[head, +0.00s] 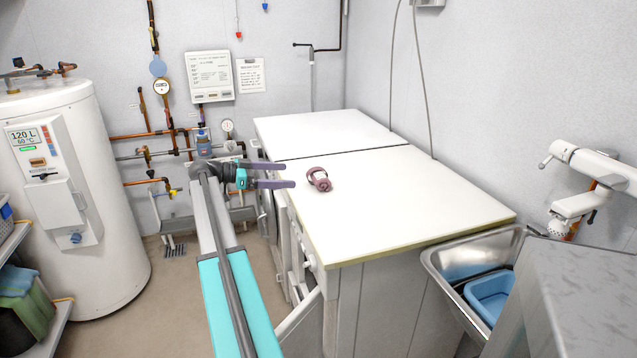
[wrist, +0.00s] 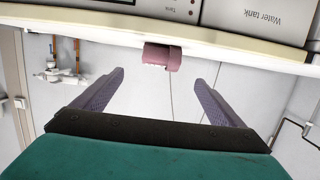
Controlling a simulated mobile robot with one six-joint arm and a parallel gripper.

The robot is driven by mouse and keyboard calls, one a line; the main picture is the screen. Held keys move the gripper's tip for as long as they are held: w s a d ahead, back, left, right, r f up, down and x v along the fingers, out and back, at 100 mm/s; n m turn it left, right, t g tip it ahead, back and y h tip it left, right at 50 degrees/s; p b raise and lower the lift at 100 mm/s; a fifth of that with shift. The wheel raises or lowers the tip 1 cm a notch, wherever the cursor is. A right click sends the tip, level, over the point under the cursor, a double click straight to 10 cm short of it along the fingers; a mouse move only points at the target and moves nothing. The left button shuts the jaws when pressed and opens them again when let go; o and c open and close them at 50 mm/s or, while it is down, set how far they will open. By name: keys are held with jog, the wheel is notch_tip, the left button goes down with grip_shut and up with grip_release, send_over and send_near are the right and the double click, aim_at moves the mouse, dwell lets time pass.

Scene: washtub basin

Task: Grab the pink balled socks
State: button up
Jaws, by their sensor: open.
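The pink balled socks (head: 319,179) are a small mauve-pink roll lying on the white worktop, near its left edge. My gripper (head: 292,175) is open and empty in the head view. Its two purple fingers point right toward the socks, with the tips just short of them. In the wrist view the socks (wrist: 162,56) appear beyond and between the two fingertips of my gripper (wrist: 160,78), and nothing lies between the fingers.
The white worktop (head: 415,205) is otherwise clear. A metal basin (head: 435,262) with a blue tub (head: 489,296) stands at the right. A white water heater (head: 70,190) stands at the left, and pipes run along the back wall.

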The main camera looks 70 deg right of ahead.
aim_at(312, 176)
jog(key=shift+p+x, duration=0.35)
jog(key=shift+x, duration=3.8)
jog(key=shift+p+x, duration=0.45)
jog(key=shift+x, duration=2.15)
jog(key=shift+c, duration=0.3)
jog(key=c, duration=1.1)
